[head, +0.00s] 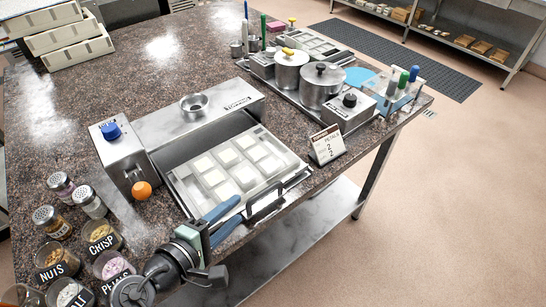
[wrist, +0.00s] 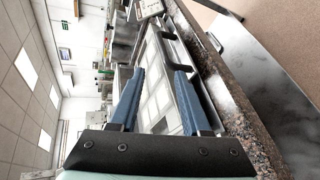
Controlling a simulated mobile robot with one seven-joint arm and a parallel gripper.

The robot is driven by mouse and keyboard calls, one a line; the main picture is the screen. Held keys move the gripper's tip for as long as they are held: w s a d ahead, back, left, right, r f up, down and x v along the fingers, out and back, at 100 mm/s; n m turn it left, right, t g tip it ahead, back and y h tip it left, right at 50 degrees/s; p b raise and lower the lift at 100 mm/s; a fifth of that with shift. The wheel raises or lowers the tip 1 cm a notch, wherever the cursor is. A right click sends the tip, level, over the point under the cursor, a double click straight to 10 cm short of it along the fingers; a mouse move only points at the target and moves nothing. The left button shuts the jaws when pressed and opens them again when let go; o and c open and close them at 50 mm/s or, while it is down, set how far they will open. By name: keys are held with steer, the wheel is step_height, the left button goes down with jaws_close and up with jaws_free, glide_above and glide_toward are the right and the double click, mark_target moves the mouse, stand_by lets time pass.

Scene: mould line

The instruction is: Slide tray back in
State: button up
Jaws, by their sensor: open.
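The tray (head: 184,194) is a flat metal tray with rows of pale square blocks. In the head view it sticks out of the front of a grey metal housing (head: 200,125), with a dark bar handle (head: 281,194) along its front edge. The tray's pale surface (wrist: 153,88) also shows in the wrist view, beyond and between my fingers. My gripper (head: 241,208), with blue fingers, is open and empty at the tray's near front corner, left of the handle. The fingertips (wrist: 159,72) are apart in the wrist view. I cannot tell whether they touch the tray.
A control box (head: 125,158) with a blue button and an orange knob (head: 142,190) stands left of the tray. Several labelled jars (head: 102,236) crowd the near left. A small sign (head: 327,145) stands right of the tray. Metal pots (head: 320,85) sit behind. Floor right of the table is clear.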

mark_target(259, 198)
steer(key=shift+s+a+f+n+h, duration=0.15)
steer(key=shift+s+f+n+h, duration=0.35)
steer(key=shift+n, duration=0.6)
steer(key=shift+n+t, duration=0.6)
steer(key=shift+n, duration=0.1)
steer(key=x, duration=1.1)
steer(key=shift+d+f+p, duration=0.2)
steer(key=shift+d+p, duration=0.15)
steer(key=shift+d, duration=0.25)
jaws_close()
